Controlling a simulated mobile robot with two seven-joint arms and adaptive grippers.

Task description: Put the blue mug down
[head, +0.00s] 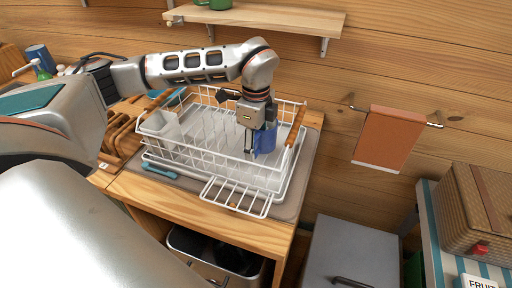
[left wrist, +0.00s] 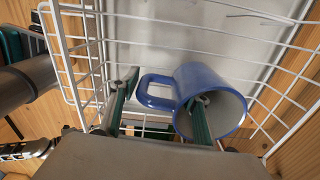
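The blue mug (head: 265,140) is inside the white wire dish rack (head: 228,176), towards its right side, below my left gripper (head: 257,150). In the left wrist view the mug (left wrist: 186,76) lies tilted, its mouth towards the camera and its handle to the left. My left gripper (left wrist: 166,88) has its fingers apart: one reaches into the mug's mouth, the other is just outside the handle. A gap shows between the inner finger and the mug's wall, so it looks open. The mug's contact with the rack floor is hidden. My right gripper is not in view.
The rack's wire walls stand close around the gripper. A wooden shelf (head: 270,18) with a green mug (head: 213,4) is above. A brown towel (head: 389,138) hangs at the right. An open bin (head: 218,259) is below the counter (head: 225,228).

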